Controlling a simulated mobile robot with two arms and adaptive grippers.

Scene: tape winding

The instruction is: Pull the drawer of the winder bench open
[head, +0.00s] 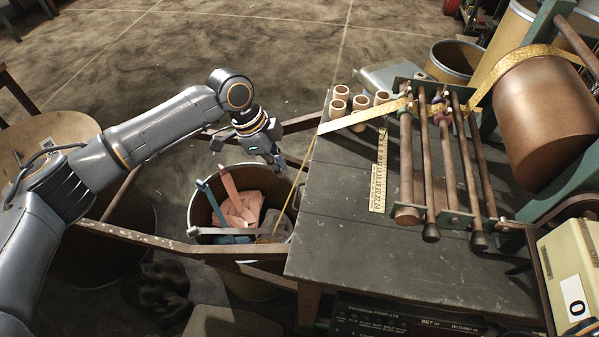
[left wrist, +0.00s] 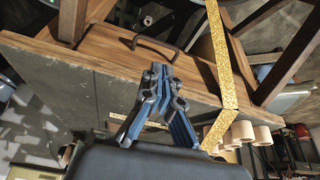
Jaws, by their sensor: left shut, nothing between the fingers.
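The winder bench (head: 345,230) has a dark worn top and stands at the right in the head view. Its wooden drawer front (left wrist: 105,45) shows in the left wrist view, with a dark bow handle (left wrist: 155,44) on it. The drawer front looks flush with the bench; it is hidden in the head view. My left gripper (head: 282,166) is beside the bench's left edge, above a bin. In the left wrist view its blue-grey fingers (left wrist: 160,70) are shut and empty, apparently short of the handle and apart from it. My right gripper is out of view.
A bin of cloth scraps (head: 240,207) stands left of the bench, near wooden rails (head: 190,245). Gold tape (head: 365,117) crosses the bench top and hangs past its edge (left wrist: 219,55) near the drawer. Rollers (head: 445,160) and cardboard cores (head: 340,105) are on top.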

